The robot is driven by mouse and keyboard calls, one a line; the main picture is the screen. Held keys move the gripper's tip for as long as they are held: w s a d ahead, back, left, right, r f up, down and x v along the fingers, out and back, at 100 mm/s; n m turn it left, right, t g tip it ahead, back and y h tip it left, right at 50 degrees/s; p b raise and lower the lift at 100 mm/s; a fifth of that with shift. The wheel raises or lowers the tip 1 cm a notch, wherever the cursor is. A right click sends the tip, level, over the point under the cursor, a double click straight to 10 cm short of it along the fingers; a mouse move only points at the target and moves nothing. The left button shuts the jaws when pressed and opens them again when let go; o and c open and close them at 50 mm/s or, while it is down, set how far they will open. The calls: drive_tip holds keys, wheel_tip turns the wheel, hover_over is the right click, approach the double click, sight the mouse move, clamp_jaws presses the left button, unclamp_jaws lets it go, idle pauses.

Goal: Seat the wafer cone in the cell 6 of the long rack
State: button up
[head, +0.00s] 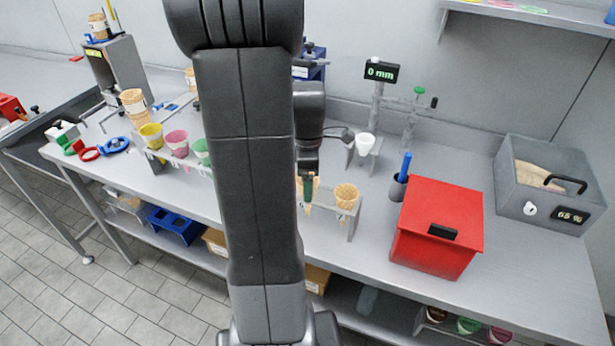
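The long rack (351,214) runs along the front of the bench, and my arm hides its middle. A yellow cup (151,135), a pink cup (177,143) and a partly hidden green cup (202,150) sit at its left part. A wafer cone (346,195) sits upright at its right end. My gripper (307,178) points down just left of that cone. Another tan cone (299,189) shows at the gripper's tip, with a narrow green piece in front. I cannot tell whether the fingers hold it or whether it rests in the rack. Cell numbers are not readable.
A red box (436,225) and a holder with a blue pen (398,187) stand right of the rack. A white cone (365,143) sits in a stand behind, near a "0 mm" display (381,72). A grey "65 %" box (550,185) is far right. Stacked cones (132,101) stand left.

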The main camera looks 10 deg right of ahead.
drive_tip(key=shift+r, duration=0.1)
wheel_tip(320, 180, up, 14)
drive_tip(key=shift+f, duration=0.2)
idle(0.3)
drive_tip(key=shift+f, duration=0.15)
idle(0.5)
wheel_tip(320, 180, down, 14)
drive_tip(key=shift+r, duration=0.1)
drive_tip(key=shift+r+p, duration=0.4)
drive_tip(key=shift+r, duration=0.4)
